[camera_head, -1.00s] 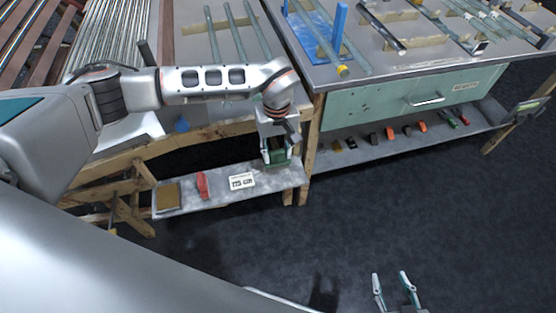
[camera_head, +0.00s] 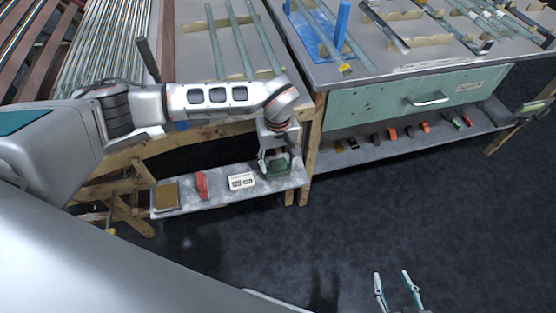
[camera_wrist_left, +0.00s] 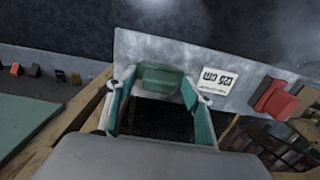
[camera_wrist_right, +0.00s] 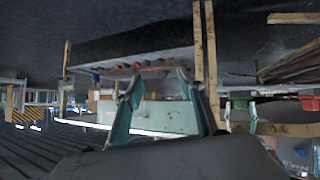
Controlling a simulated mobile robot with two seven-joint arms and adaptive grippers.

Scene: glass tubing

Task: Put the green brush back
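The green brush (camera_wrist_left: 162,78) is a block-like thing at the shelf surface, near the right end of the low shelf in the head view (camera_head: 278,165). My left gripper (camera_wrist_left: 159,76) points down over it with its fingers spread, one on each side of the brush. I cannot tell whether the fingertips touch it. In the head view my left gripper (camera_head: 275,160) partly covers the brush. My right gripper (camera_head: 392,274) is open and empty, far from the brush, above the dark floor. It also shows open in the right wrist view (camera_wrist_right: 157,80).
The low shelf (camera_head: 215,199) also holds a white number card (camera_head: 242,182), a red block (camera_head: 202,185) and a brown block (camera_head: 166,196). A wooden leg (camera_head: 309,150) and the green drawer bench (camera_head: 385,108) stand just right. Open floor lies in front.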

